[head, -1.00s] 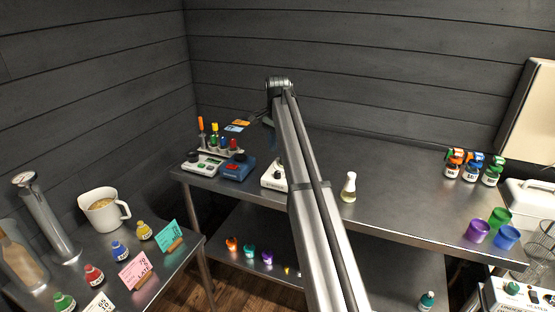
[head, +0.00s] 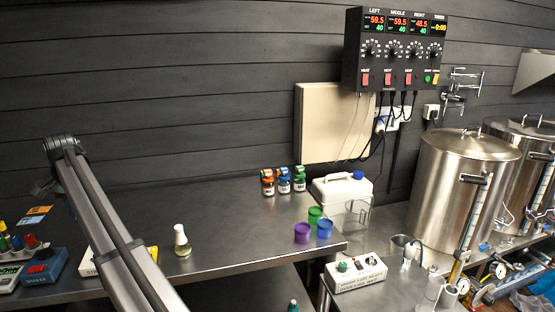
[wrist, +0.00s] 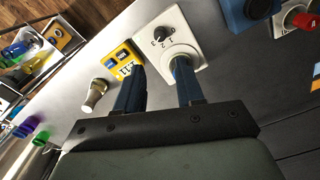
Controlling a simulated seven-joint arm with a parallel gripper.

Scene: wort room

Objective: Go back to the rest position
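My arm enters the head view from below and bends at a joint at the left. The task names no other object.
A blue shaker (head: 44,268) is at the left. Coloured cups (head: 302,232) and several small bottles (head: 268,184) stand farther right. A control box (head: 395,50) hangs on the wall. The bench middle (head: 230,225) is clear.

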